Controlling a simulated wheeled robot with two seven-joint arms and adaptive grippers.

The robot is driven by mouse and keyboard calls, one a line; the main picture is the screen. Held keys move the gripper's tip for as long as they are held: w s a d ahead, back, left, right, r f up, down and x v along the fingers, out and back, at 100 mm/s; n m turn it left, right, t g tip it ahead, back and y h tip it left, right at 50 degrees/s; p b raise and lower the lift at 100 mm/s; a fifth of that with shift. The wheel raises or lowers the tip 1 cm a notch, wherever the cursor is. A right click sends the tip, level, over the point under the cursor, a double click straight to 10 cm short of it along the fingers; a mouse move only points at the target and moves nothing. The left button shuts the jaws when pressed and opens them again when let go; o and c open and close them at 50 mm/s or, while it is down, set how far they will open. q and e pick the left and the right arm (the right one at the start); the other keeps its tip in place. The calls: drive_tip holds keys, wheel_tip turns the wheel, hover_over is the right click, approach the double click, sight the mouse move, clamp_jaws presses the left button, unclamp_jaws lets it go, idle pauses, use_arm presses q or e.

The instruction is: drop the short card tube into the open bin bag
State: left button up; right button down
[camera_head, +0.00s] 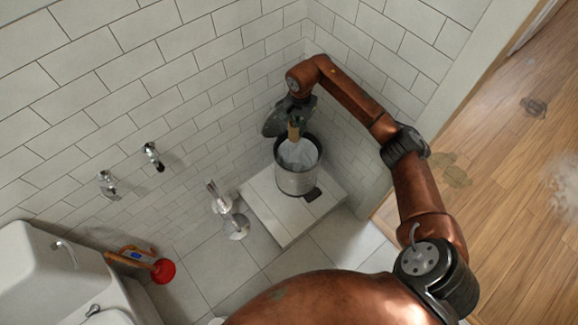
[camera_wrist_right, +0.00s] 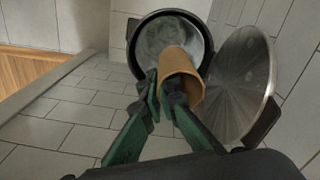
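The short brown card tube (camera_wrist_right: 184,77) is held between the fingertips of my right gripper (camera_wrist_right: 170,92) in the right wrist view. In the head view the tube (camera_head: 293,132) shows just above the bin mouth, below my right gripper (camera_head: 296,115). The steel bin (camera_head: 296,181) stands on a tiled step with its lid (camera_wrist_right: 240,85) tipped up. A pale bag (camera_wrist_right: 165,42) lines the bin, and its mouth is open. The tube overlaps the bin opening in the wrist view; I cannot tell its exact height above the bag. My left gripper is not in view.
The bin stands on a tiled step (camera_head: 262,208) near the wall corner. A toilet brush holder (camera_head: 236,224) stands left of the step. A red plunger (camera_head: 162,270) and the toilet (camera_head: 62,275) are at the lower left. Wall taps (camera_head: 152,157) stick out.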

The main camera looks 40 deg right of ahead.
use_arm(q)
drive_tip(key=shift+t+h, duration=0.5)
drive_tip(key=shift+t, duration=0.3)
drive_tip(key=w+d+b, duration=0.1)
drive_tip(key=b, duration=0.1)
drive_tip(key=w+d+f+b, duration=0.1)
drive_tip(key=b, duration=0.1)
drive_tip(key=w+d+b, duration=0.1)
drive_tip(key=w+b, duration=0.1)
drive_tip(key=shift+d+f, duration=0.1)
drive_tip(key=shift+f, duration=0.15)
use_arm(e)
drive_tip(key=d+f+m, duration=0.1)
drive_tip(key=d+f, duration=0.1)
drive_tip(key=f, duration=0.6)
drive_tip(key=d+f+m, duration=0.1)
drive_tip(key=d+f, duration=0.1)
drive_tip(key=f, duration=0.7)
drive_tip(key=shift+w+d, duration=0.3)
drive_tip(key=shift+w, duration=0.05)
drive_tip(key=c, duration=2.7)
unclamp_jaws()
drive_tip(key=o, duration=0.6)
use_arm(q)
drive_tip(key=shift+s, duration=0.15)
use_arm(e)
wheel_tip(320, 180, up, 12)
drive_tip(key=shift+a, duration=0.1)
